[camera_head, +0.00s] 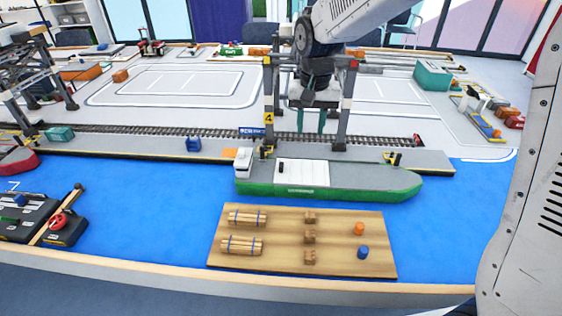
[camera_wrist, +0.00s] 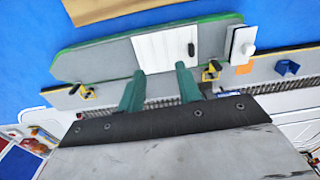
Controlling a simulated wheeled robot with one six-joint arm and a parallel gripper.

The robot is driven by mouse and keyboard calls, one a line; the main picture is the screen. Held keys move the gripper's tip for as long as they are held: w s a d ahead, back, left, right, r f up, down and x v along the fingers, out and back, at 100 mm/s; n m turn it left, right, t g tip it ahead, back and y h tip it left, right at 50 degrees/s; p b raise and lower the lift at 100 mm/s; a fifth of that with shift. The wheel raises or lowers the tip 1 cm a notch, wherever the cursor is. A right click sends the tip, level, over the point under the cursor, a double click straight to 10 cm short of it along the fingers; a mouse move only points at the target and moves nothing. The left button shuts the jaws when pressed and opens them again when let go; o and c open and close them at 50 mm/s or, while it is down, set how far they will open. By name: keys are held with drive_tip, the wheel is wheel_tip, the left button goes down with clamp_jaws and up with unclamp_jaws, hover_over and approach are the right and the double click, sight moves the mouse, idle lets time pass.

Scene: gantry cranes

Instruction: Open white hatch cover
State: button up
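The white hatch cover (camera_head: 303,173) lies flat on the deck of the green and grey ship (camera_head: 370,183), just right of the white bridge block. A small black handle stands on its left part. In the wrist view the white hatch cover (camera_wrist: 163,53) has the black handle (camera_wrist: 191,49) near its right edge. My gripper (camera_head: 322,122) hangs behind the ship, by the gantry crane. In the wrist view my gripper's two green fingers (camera_wrist: 160,82) are apart with nothing between them, and point toward the quay side of the ship. They look clear of the cover.
The gantry crane (camera_head: 268,105) stands close around my gripper on the quay rails. A wooden board (camera_head: 285,245) with log bundles, small blocks and cylinders lies in front of the ship. Yellow-black mooring posts (camera_wrist: 88,91) stand along the quay edge. Blue water surface is open left of the board.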

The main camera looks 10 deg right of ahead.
hover_over(281, 165)
drive_tip(key=shift+m, duration=0.3)
wheel_tip(281, 165, down, 10)
drive_tip(key=shift+r, duration=0.2)
wheel_tip(281, 165, down, 8)
drive_tip(key=shift+w+r, duration=0.1)
drive_tip(key=shift+r, duration=0.05)
clamp_jaws()
